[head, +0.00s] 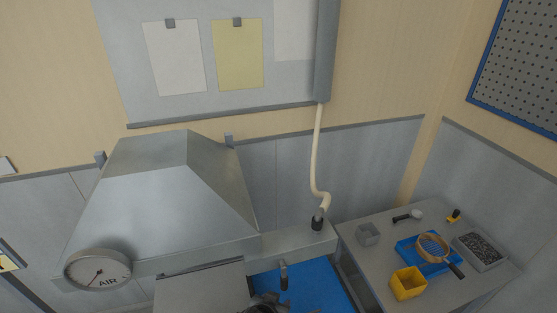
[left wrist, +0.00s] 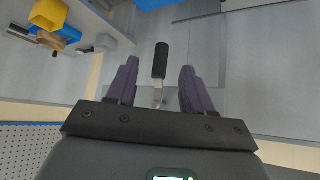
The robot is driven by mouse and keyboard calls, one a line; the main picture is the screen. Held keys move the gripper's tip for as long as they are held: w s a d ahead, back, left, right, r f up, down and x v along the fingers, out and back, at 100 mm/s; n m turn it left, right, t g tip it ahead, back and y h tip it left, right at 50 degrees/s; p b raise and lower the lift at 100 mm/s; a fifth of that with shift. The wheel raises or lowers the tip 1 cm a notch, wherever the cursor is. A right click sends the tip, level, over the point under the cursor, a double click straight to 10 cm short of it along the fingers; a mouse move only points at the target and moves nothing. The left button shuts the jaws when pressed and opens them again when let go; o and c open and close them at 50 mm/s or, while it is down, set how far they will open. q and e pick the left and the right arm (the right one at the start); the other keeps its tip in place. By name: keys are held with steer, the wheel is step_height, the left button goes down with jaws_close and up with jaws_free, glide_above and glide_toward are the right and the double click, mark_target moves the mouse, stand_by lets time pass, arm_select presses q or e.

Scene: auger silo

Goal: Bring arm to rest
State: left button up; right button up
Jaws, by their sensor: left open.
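My left gripper (left wrist: 160,68) is open in the left wrist view, its two purple fingers spread apart. A black-handled lever (left wrist: 160,60) on a thin metal stem shows in the gap between the fingers. I cannot tell how far beyond the fingertips it lies, and no finger visibly touches it. In the head view a black handle (head: 284,276) hangs below the grey ledge, over the blue surface. A dark part of my arm shows at the bottom edge, just left of and below that handle; its fingers are not clear there. My right gripper is not in view.
A large metal hopper (head: 165,200) with an AIR gauge (head: 98,270) fills the left. A pale hose (head: 315,155) runs down to the ledge. The grey side table (head: 370,265) holds a yellow bin (head: 408,283), blue tray (head: 410,250), magnifier (head: 433,247) and grey tray (head: 480,250).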

arm_select(q)
steer(key=s+a+f+n+g+p, duration=0.1)
steer(key=s+a+f+g+p, duration=0.15)
steer(key=s+a, duration=0.45)
steer(key=s+a+f+n+g+p, duration=0.1)
steer(key=s+a+f+n, duration=0.2)
steer(key=s, duration=0.9)
steer(key=s+a+r+m+y+p, duration=0.1)
steer(key=s+a+r+m+y, duration=0.1)
steer(key=s+a+r, duration=0.6)
steer(key=a+r, duration=0.2)
steer(key=a, duration=0.1)
steer(key=shift+s+g+p, duration=0.2)
steer(key=shift+g+p, duration=0.15)
